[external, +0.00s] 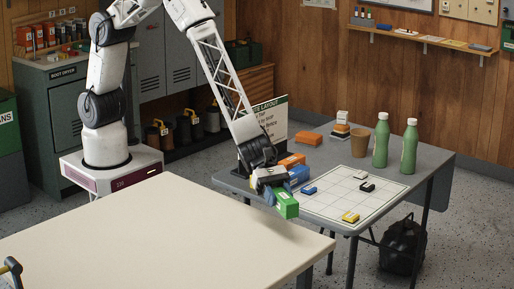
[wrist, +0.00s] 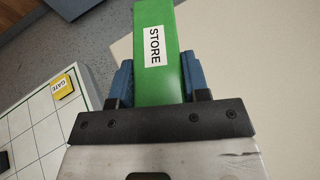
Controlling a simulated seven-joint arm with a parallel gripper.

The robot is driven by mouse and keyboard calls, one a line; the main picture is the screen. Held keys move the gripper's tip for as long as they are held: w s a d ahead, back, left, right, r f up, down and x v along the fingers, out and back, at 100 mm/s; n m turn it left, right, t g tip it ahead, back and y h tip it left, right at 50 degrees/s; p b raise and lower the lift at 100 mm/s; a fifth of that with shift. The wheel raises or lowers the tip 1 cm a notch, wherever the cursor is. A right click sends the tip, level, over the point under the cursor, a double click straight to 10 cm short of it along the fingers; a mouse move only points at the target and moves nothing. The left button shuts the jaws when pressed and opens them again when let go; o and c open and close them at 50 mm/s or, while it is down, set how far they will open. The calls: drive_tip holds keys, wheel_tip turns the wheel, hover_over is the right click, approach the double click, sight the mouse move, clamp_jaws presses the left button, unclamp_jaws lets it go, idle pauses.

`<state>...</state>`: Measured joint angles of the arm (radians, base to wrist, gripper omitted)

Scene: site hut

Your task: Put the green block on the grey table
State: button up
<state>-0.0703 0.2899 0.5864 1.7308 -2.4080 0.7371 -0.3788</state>
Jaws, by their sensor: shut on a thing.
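The green block (external: 287,205) is a long bar, held in the air by my gripper (external: 276,195). In the wrist view the green block (wrist: 158,40) carries a white STORE label and sits between two blue fingers, which are shut on it. It hangs near the front left edge of the grey table (external: 428,158), by the gap to the cream table. A white grid sheet (external: 330,208) covers much of the grey table's front. The wrist view shows floor and the cream surface around the block's far end.
The cream table (external: 150,235) is empty in the foreground. Small blue, black, white and yellow blocks (external: 350,217) lie on the grid. Orange blocks (external: 308,139), a brown cup (external: 360,142) and two green bottles (external: 381,142) stand behind. A sign (external: 268,118) stands at the back left.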

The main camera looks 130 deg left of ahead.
sight(146, 233)
drive_tip(key=shift+a+f+n+t+y, duration=0.15)
drive_tip(key=shift+a+n+t+y, duration=0.15)
drive_tip(key=shift+a+n+y, duration=0.55)
drive_tip(key=shift+s+d, duration=0.1)
drive_tip(key=s+d+m+g+h, duration=0.1)
drive_tip(key=s+d+m, duration=0.1)
drive_tip(key=s+d, duration=0.3)
drive_tip(key=s+d+m+g+h, duration=0.1)
drive_tip(key=s+d+h, duration=0.1)
drive_tip(key=s+d, duration=0.3)
drive_tip(key=s+d+m+g+h, duration=0.1)
drive_tip(key=s+d, duration=0.4)
drive_tip(key=s, duration=0.5)
drive_tip(key=shift+s+d+f+m+h, duration=0.15)
drive_tip(key=shift+f+m+h, duration=0.25)
drive_tip(key=shift+m+h, duration=0.4)
drive_tip(key=s+d+m+g+h, duration=0.1)
drive_tip(key=s+d, duration=0.1)
drive_tip(key=s, duration=0.5)
drive_tip(key=s+d+m+g+h, duration=0.1)
drive_tip(key=s+d+m+g, duration=0.1)
drive_tip(key=s, duration=0.4)
drive_tip(key=s+d+f+m+g+h, duration=0.1)
drive_tip(key=s+d, duration=0.2)
drive_tip(key=s, duration=0.4)
drive_tip(key=shift+s+d+m+g, duration=0.25)
drive_tip(key=shift+s+m+g, duration=0.05)
drive_tip(key=shift+m+g, duration=0.1)
drive_tip(key=shift+w, duration=0.1)
